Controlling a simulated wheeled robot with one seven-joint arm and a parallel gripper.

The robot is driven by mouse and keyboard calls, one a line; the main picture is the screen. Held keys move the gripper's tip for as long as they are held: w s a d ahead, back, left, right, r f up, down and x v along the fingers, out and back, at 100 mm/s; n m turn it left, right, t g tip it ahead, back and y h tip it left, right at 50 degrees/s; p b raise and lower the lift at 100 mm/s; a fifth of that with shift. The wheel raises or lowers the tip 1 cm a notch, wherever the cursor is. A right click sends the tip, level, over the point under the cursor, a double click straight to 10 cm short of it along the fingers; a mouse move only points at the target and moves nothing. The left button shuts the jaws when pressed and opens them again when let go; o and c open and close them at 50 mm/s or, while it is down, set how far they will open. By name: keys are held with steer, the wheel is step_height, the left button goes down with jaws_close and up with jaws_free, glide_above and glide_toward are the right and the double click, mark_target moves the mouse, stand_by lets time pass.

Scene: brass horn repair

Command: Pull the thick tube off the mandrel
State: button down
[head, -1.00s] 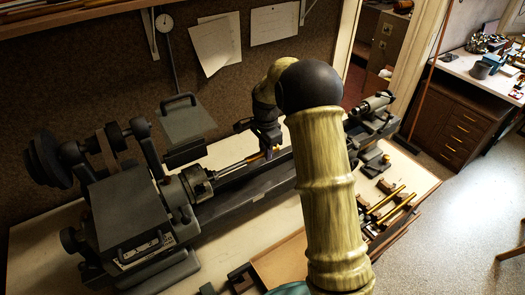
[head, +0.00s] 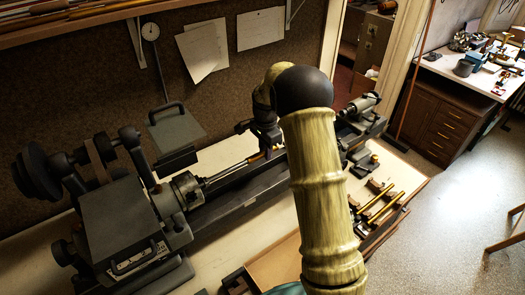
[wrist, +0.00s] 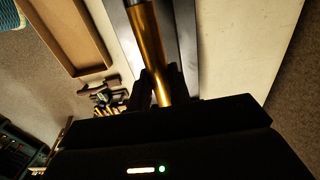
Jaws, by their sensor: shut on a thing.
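The lathe's chuck (head: 187,188) holds the thin grey mandrel (head: 225,172), which points right along the bed. The brass thick tube (head: 257,157) is around the mandrel's right end, and a bare length of mandrel shows between chuck and tube. My gripper (head: 269,150) is shut on the tube, partly hidden by my arm. In the wrist view the brass tube (wrist: 149,40) runs down between the dark fingers of my gripper (wrist: 161,85). The grey mandrel (wrist: 133,2) enters the tube's far end at the top edge. How much mandrel is inside is hidden.
The tailstock (head: 361,108) stands at the bed's right end. A wooden tray (head: 278,262) and a rack with brass tubes (head: 382,208) lie on the bench in front. A grey plate with a handle (head: 175,130) is behind the chuck.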

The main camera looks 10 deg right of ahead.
steer(key=w+d+p, duration=0.2)
steer(key=d, duration=0.3)
steer(key=shift+w+d, duration=0.15)
steer(key=shift+d, duration=0.2)
stand_by(0.7)
steer(key=s+d+r+p, duration=0.1)
steer(key=s+d+r, duration=0.1)
steer(key=s+r, duration=0.2)
steer(key=shift+s+r+p, duration=0.3)
steer(key=shift+s+r, duration=0.05)
steer(key=shift+r, duration=0.15)
stand_by(0.7)
